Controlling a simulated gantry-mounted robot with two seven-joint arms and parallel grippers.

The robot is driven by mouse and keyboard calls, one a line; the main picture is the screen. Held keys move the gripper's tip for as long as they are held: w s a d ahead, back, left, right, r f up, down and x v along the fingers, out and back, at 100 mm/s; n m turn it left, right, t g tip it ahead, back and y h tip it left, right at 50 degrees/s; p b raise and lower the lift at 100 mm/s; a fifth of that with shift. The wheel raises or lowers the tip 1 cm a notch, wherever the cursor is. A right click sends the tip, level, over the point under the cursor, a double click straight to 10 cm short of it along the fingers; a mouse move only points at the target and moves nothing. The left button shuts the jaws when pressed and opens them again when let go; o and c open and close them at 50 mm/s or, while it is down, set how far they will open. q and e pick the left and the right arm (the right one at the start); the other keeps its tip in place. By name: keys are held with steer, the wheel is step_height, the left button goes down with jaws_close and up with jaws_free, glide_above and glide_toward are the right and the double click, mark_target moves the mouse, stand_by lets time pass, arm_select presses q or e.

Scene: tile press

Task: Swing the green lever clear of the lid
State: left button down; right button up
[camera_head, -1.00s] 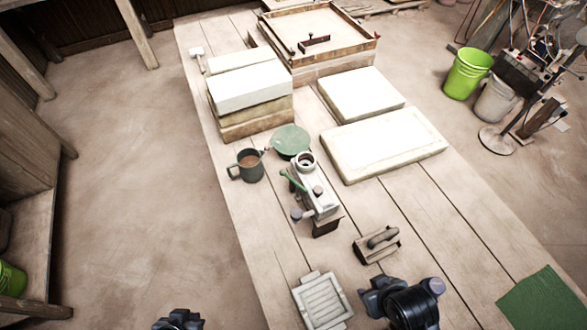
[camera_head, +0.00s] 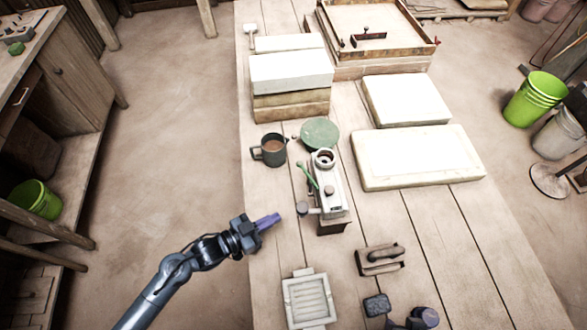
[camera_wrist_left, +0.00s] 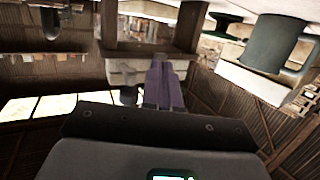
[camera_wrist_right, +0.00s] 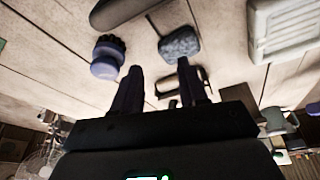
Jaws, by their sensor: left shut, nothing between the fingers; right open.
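The green lever (camera_head: 309,177) is a thin bar slanting along the left side of the small press (camera_head: 330,192), which has a pale top and a dark base. I cannot clearly tell the lid from the rest of the pale top. My left gripper (camera_head: 272,219) is shut and empty, left of and nearer than the lever, apart from it. Its closed purple fingers also show in the left wrist view (camera_wrist_left: 163,82). My right gripper (camera_wrist_right: 158,85) is open and empty in the right wrist view.
A dark mug (camera_head: 270,150) and a green disc (camera_head: 320,133) stand behind the press. A grey knob (camera_head: 302,208) sticks out at its left. A wooden-handled float (camera_head: 380,259), a ribbed tray (camera_head: 309,299) and a dark sponge-like block (camera_head: 377,304) lie nearer.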

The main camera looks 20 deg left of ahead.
mark_target(308, 176)
arm_select(q)
steer(key=w+a+r+m+h, duration=0.35)
steer(key=a+r+h, duration=0.2)
steer(key=a, duration=0.45)
steer(key=x, duration=1.3)
steer(key=shift+w+n+h, duration=0.35)
steer(key=shift+w+n, duration=0.1)
arm_select(e)
steer(key=shift+f, duration=0.15)
arm_select(q)
steer(key=shift+r, duration=0.1)
arm_select(e)
step_height(308, 176, down, 5)
steer(key=b, duration=0.5)
steer(key=shift+w+f+b, duration=0.1)
steer(key=shift+f+b, duration=0.1)
steer(key=shift+b, duration=0.1)
steer(key=shift+r, duration=0.15)
arm_select(q)
steer(key=w+m+g+h, duration=0.1)
steer(key=w+d+m+g+h, duration=0.1)
steer(key=w+g, duration=0.1)
steer(key=shift+d, duration=0.1)
arm_select(e)
steer(key=shift+r, duration=0.1)
